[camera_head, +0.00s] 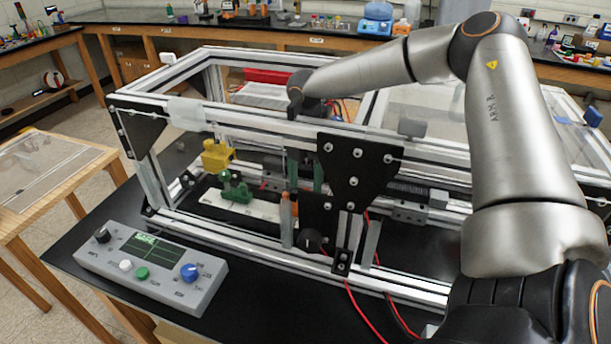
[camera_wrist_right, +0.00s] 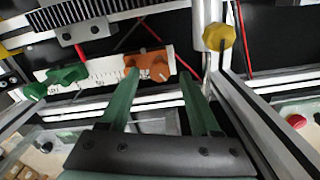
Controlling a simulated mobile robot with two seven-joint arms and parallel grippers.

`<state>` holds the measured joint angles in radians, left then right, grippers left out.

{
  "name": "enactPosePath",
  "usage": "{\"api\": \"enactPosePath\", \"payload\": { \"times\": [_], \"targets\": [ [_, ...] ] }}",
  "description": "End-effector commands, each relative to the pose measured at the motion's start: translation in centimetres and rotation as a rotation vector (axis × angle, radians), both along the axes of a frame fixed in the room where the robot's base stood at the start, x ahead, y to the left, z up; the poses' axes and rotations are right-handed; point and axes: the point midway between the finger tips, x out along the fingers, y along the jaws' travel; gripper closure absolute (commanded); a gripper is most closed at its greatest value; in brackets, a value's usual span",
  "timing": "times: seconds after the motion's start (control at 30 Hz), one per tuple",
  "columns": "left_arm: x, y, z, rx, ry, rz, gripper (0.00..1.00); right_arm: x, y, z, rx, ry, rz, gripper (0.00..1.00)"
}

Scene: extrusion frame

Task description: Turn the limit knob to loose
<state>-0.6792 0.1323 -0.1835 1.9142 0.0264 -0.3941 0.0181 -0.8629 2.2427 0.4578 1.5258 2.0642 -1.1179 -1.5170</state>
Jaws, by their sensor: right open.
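In the right wrist view an orange knob (camera_wrist_right: 150,66) sits on a white scale strip (camera_wrist_right: 105,74) with small marks. A green knob (camera_wrist_right: 56,80) is at the strip's left, and a yellow knob (camera_wrist_right: 218,37) is to the right. The labels are too small to read, so I cannot tell which is the limit knob. My right gripper (camera_wrist_right: 158,74) is open, its green fingers on either side of the orange knob in the picture, with no clear grip. In the head view the right gripper (camera_head: 305,178) reaches down inside the frame, partly hidden by a black bracket.
The aluminium extrusion frame (camera_head: 240,125) surrounds the strip, with rails and black brackets (camera_head: 354,172) close by. A grey control box (camera_head: 150,268) with knobs, buttons and a small screen stands in front. Red wires (camera_head: 370,318) hang at the front.

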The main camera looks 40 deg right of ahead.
Motion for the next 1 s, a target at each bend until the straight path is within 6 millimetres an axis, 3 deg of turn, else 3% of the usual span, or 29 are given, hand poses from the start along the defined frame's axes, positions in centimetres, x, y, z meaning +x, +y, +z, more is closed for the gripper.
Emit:
{"api": "enactPosePath", "payload": {
  "times": [0.2,0.47,1.0],
  "targets": [
    [0.0,0.0,0.2,0.000,0.000,0.000,0.50,0.0,0.0,-1.5,-0.001,0.001,-0.001,0.36],
    [0.0,0.0,0.2,0.000,0.000,0.000,0.50,0.0,0.0,-1.5,-0.001,-0.001,-0.001,0.36],
    [0.0,0.0,0.2,-0.002,-0.001,0.000,0.50,0.0,0.0,-1.5,-0.001,-0.001,-0.001,0.97]
  ]
}}
